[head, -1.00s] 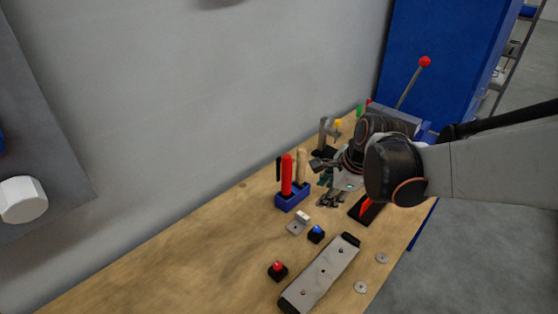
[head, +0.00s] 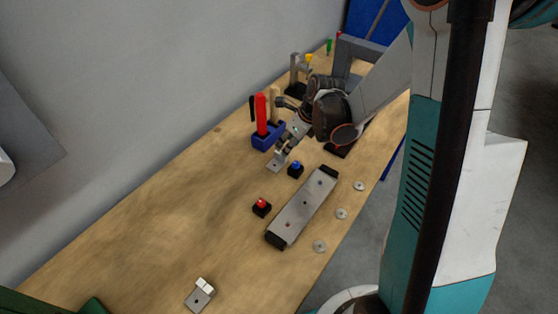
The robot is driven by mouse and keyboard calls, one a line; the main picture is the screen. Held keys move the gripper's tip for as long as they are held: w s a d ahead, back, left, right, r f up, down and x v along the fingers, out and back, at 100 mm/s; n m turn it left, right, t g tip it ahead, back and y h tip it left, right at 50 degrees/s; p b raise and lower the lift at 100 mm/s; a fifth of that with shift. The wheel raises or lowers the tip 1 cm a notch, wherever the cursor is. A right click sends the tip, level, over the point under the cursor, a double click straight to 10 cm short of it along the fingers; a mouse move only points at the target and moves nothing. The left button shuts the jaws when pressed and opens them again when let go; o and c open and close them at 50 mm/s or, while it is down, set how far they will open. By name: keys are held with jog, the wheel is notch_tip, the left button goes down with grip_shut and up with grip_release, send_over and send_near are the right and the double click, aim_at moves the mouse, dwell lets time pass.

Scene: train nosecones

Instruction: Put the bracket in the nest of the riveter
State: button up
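A small grey metal bracket (head: 273,166) lies on the bench beside the blue-knobbed block. My gripper (head: 282,150) is low over it, with its fingers at or very near the bracket's upright part; whether they touch or grip it is too small to tell. A second, similar bracket (head: 199,296) with a pale upright part lies at the near end of the bench. A grey frame with a lever, apparently the riveter (head: 352,48), stands at the far end. Its nest is not visible; my arm covers part of that area.
A blue holder (head: 266,138) with a red-handled tool stands left of my gripper. A blue-knobbed block (head: 295,170), a red-knobbed block (head: 262,208) and a long grey plate (head: 305,205) lie nearby. Washers (head: 341,213) lie along the right edge. The bench's left middle is clear.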

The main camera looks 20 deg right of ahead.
aim_at(277, 161)
jog(key=shift+b+x, duration=0.9)
jog(key=shift+x, duration=1.95)
jog(key=shift+s+a, duration=0.15)
jog(key=shift+s, duration=0.05)
grip_shut()
